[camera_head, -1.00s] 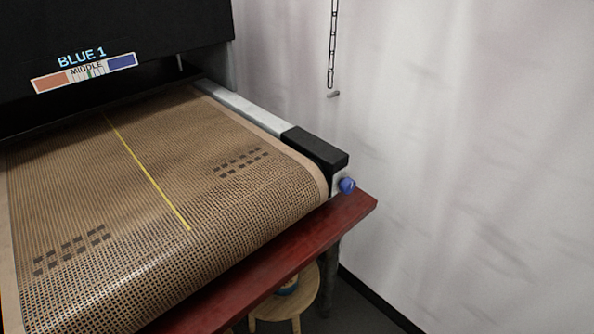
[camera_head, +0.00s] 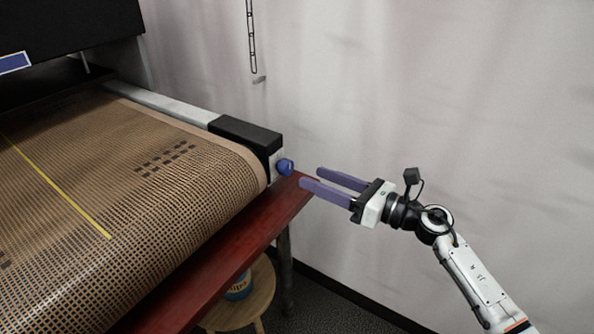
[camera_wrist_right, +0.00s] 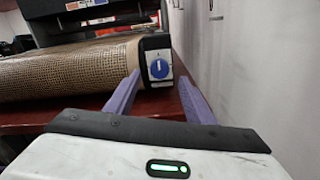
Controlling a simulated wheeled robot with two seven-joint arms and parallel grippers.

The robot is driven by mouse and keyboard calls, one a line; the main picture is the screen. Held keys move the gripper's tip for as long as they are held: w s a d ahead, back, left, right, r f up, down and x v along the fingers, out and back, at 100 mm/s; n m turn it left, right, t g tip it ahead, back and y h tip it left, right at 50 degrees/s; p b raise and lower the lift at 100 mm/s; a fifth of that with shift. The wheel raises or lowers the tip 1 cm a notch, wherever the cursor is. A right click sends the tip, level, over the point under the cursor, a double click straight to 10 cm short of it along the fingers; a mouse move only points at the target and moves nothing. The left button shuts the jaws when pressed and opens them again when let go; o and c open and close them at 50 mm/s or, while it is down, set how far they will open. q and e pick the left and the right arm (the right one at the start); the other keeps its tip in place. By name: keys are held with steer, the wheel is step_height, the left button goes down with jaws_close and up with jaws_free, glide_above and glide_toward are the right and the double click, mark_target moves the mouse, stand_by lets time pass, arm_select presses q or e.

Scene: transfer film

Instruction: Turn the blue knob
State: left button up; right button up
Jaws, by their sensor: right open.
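The blue knob (camera_head: 285,167) sits on the end of the conveyor's side rail, at the front right corner of the machine in the head view. In the right wrist view the blue knob (camera_wrist_right: 159,69) is a round dial with a white mark on a pale plate, framed between my fingers. My right gripper (camera_head: 309,176) is open, with its two purple fingers pointing left at the knob from a short distance. A gap shows between fingertips and knob. The right gripper (camera_wrist_right: 162,82) also shows open and empty in the wrist view. My left gripper is out of view.
The brown mesh conveyor belt (camera_head: 130,180) fills the left side, on a red table (camera_head: 230,255). A wooden stool (camera_head: 235,312) with a tin stands below. A pale wall (camera_head: 440,90) is behind my right arm. A chain (camera_head: 251,40) hangs at the back.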

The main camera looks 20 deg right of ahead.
mark_target(290, 168)
steer(key=x, duration=0.6)
steer(key=shift+w+a, duration=0.2)
steer(key=shift+c, duration=0.3)
steer(key=c, duration=1)
